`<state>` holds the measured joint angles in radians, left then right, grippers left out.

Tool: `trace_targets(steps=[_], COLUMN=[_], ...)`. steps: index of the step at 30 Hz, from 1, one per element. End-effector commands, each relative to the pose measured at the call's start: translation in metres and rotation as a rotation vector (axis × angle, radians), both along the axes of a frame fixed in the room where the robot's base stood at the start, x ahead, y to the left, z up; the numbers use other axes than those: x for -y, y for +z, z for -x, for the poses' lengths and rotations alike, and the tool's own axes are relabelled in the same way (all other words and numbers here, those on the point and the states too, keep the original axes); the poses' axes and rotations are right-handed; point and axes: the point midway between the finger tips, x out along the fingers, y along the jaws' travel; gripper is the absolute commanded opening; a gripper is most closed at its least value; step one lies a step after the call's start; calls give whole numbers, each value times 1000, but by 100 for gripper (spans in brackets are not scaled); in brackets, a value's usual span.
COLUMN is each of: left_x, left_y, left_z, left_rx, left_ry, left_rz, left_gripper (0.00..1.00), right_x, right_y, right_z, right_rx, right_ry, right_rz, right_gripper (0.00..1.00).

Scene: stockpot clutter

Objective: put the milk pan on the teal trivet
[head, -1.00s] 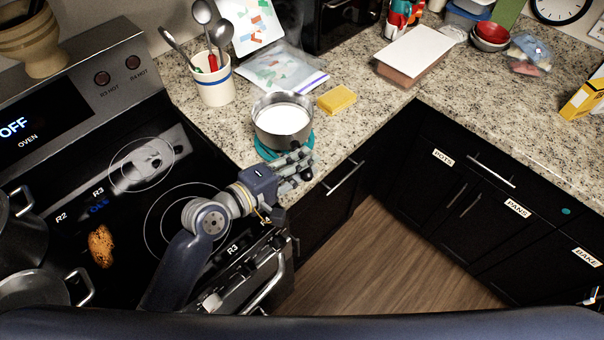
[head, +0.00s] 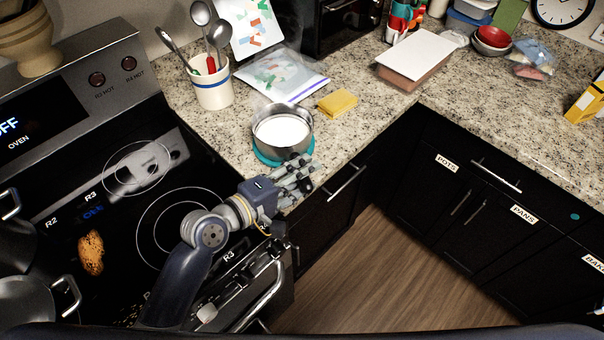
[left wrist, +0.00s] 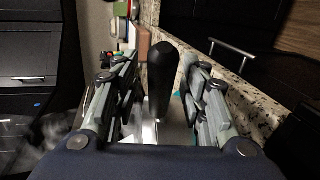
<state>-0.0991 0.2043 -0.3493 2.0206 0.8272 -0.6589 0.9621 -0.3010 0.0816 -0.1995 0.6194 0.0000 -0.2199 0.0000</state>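The milk pan (head: 282,131) is a small steel pan with white contents. It sits upright over the teal trivet (head: 268,156) on the granite counter near the front edge. The trivet's rim shows below the pan's near side. My left gripper (head: 298,180) is just in front of the pan, at its handle side. In the left wrist view the dark handle (left wrist: 161,78) stands between the two fingers, with visible gaps on both sides, so the gripper (left wrist: 158,95) is open around it. The fingers hide part of the pan and trivet in that view. My right gripper is not in view.
A utensil crock (head: 212,88) and a plastic bag (head: 285,78) stand farther back. The stove (head: 120,200) with pots is at left.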

Motion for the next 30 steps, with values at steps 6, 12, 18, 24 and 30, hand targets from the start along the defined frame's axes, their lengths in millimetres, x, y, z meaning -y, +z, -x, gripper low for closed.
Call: trace_targets(steps=[6,12,18,24,30], left_x=[-1,-18,-48,-73,-84], left_y=[2,5,14,23,30], left_z=[0,17,45,68,79], left_rx=[1,2,0,0,0], left_ry=[1,0,-1,0,-1], left_rz=[-1,-2,-4,-3,0], left_gripper=[40,40,40,40,40], right_x=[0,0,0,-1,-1], right_y=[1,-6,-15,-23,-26], right_z=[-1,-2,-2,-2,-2], right_rx=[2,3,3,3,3], right_ry=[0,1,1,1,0], right_rz=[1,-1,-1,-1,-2], right_gripper=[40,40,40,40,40])
